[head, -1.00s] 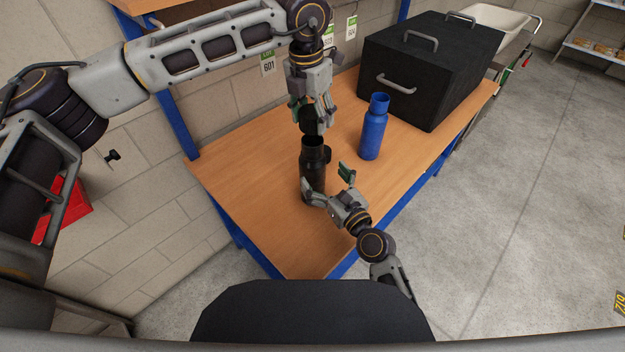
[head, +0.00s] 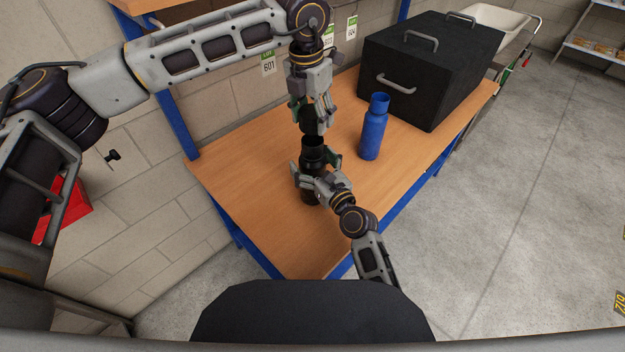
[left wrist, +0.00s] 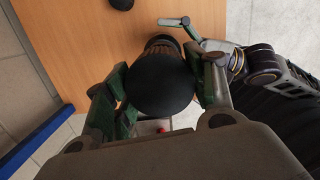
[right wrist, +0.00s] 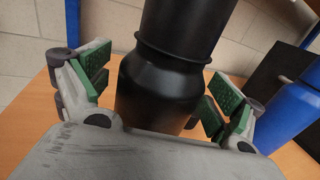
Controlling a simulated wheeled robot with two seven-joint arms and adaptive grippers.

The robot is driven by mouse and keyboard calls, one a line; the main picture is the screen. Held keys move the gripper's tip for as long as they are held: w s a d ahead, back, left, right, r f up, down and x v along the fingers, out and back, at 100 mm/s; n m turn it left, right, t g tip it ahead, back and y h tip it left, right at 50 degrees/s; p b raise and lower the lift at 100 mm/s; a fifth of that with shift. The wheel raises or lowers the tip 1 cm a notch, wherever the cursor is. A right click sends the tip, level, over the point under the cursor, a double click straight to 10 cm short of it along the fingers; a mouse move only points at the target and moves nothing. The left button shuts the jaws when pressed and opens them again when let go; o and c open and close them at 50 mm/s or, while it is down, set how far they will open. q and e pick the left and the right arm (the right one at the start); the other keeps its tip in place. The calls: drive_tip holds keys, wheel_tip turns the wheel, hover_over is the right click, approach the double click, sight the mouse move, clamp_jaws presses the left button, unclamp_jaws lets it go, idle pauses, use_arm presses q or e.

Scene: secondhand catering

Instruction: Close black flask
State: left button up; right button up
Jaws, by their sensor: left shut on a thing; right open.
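The black flask (head: 312,158) stands upright on the wooden table, its mouth open at the top. My left gripper (head: 313,108) is shut on the black lid (head: 312,122), just above the flask mouth with a small gap. In the left wrist view the lid (left wrist: 163,88) sits between the fingers and hides most of the flask below. My right gripper (head: 316,174) is open around the flask body. In the right wrist view the flask (right wrist: 160,95) stands between the spread fingers, with a visible gap on the left side.
A blue bottle (head: 374,130) stands on the table (head: 250,190) to the right of the flask. A large black box (head: 430,75) with handles is at the back right. The table's front left is clear. A tagged wall (head: 240,100) runs behind.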

sight(312, 140)
drive_tip(key=c, duration=1.5)
use_arm(q)
drive_tip(key=shift+f, duration=2.5)
use_arm(e)
drive_tip(key=shift+c, duration=0.2)
use_arm(q)
drive_tip(key=shift+f, duration=0.1)
drive_tip(key=shift+f, duration=0.8)
drive_tip(key=shift+f, duration=0.55)
use_arm(e)
clamp_jaws()
